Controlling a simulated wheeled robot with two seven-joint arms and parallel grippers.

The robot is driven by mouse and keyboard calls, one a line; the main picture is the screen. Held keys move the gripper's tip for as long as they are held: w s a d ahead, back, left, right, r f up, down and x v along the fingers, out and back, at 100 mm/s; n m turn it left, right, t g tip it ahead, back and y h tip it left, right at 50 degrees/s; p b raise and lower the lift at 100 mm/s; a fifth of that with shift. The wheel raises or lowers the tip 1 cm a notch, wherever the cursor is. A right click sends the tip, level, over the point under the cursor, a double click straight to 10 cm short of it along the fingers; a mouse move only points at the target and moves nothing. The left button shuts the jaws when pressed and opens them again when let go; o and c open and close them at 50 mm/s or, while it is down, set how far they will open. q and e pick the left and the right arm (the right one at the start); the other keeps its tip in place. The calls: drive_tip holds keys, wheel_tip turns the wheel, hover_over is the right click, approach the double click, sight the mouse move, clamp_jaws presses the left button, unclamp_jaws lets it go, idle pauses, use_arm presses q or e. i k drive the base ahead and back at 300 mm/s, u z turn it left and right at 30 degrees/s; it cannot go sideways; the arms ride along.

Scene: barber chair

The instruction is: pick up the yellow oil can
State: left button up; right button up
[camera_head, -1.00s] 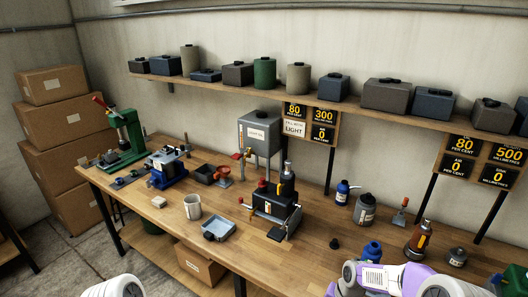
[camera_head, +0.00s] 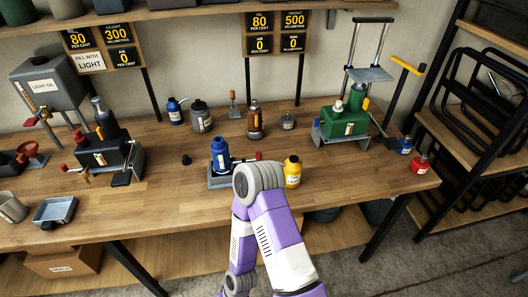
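The yellow oil can (camera_head: 292,171) stands upright near the middle of the workbench, with a dark cap and a pale label. It is just right of the grey rounded joint of my purple and white arm, which comes up from the bottom of the picture. That joint may cover a little of the can's lower left side. No gripper fingers show on the can or elsewhere. My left arm is out of the picture.
A blue bottle (camera_head: 221,155) stands left of my arm joint. A green machine (camera_head: 343,119) stands behind and right of the can. A red can (camera_head: 420,164) and a small blue can (camera_head: 405,145) are near the right end. The bench (camera_head: 365,180) is bare right of the yellow can.

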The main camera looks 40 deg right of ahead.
sight(293, 166)
drive_tip(key=z, duration=1.7)
